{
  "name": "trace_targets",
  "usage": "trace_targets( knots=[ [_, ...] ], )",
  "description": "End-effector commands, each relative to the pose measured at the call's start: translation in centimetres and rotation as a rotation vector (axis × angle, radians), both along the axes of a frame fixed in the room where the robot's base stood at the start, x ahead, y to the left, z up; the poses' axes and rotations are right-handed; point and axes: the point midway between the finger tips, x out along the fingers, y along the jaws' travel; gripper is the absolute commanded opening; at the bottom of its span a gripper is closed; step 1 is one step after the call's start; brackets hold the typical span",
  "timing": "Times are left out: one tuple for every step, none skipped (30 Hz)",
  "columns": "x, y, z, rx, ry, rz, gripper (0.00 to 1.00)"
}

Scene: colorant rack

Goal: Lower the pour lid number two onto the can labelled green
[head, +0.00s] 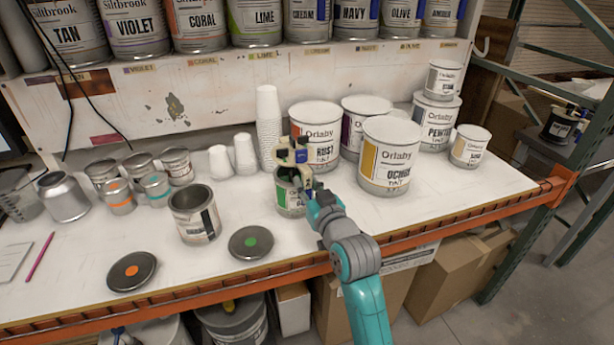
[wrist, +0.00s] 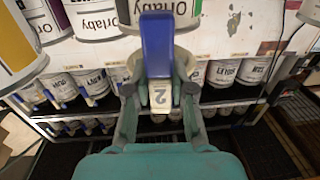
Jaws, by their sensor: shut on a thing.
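My gripper (head: 297,163) is at the green-labelled can (head: 289,197) on the bench, at and just above its top. In the wrist view my gripper (wrist: 160,88) is shut on the pour lid number two (wrist: 160,97), a pale piece marked "2" with a blue handle (wrist: 157,45). The blue and pale parts also show between the fingers in the head view. My gripper and wrist cover much of the can's top and right side. I cannot tell whether the lid touches the rim.
A rust can (head: 316,124) and an ochre can (head: 389,158) stand close behind and to the right. A stack of white cups (head: 268,120) is behind left. An open grey can (head: 194,217) and a green-dotted disc (head: 251,243) are left. The front right bench is clear.

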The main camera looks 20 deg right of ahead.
Motion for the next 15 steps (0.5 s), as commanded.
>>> trace_targets(
  knots=[
    [0.0,0.0,-0.5,0.000,0.000,0.000,0.00],
    [0.0,0.0,-0.8,0.000,0.001,0.000,0.00],
    [0.0,0.0,-1.1,0.000,0.002,0.000,0.00],
    [0.0,0.0,-1.4,-0.001,0.002,0.000,0.00],
    [0.0,0.0,-1.6,-0.001,0.001,0.000,0.00],
    [0.0,0.0,-2.0,-0.001,0.001,0.000,0.00],
    [0.0,0.0,-2.2,-0.001,0.001,0.000,0.00],
    [0.0,0.0,-2.4,0.000,0.001,0.000,0.00],
    [0.0,0.0,-2.7,0.000,0.000,-0.001,0.00],
    [0.0,0.0,-2.9,0.000,0.000,-0.001,0.00],
    [0.0,0.0,-3.1,0.000,0.000,-0.001,0.00],
    [0.0,0.0,-3.4,0.000,0.001,-0.001,0.00],
    [0.0,0.0,-3.5,0.000,0.001,0.000,0.00],
    [0.0,0.0,-3.7,0.000,0.001,0.000,0.00],
    [0.0,0.0,-3.8,0.000,0.000,0.000,0.00]
  ],
)
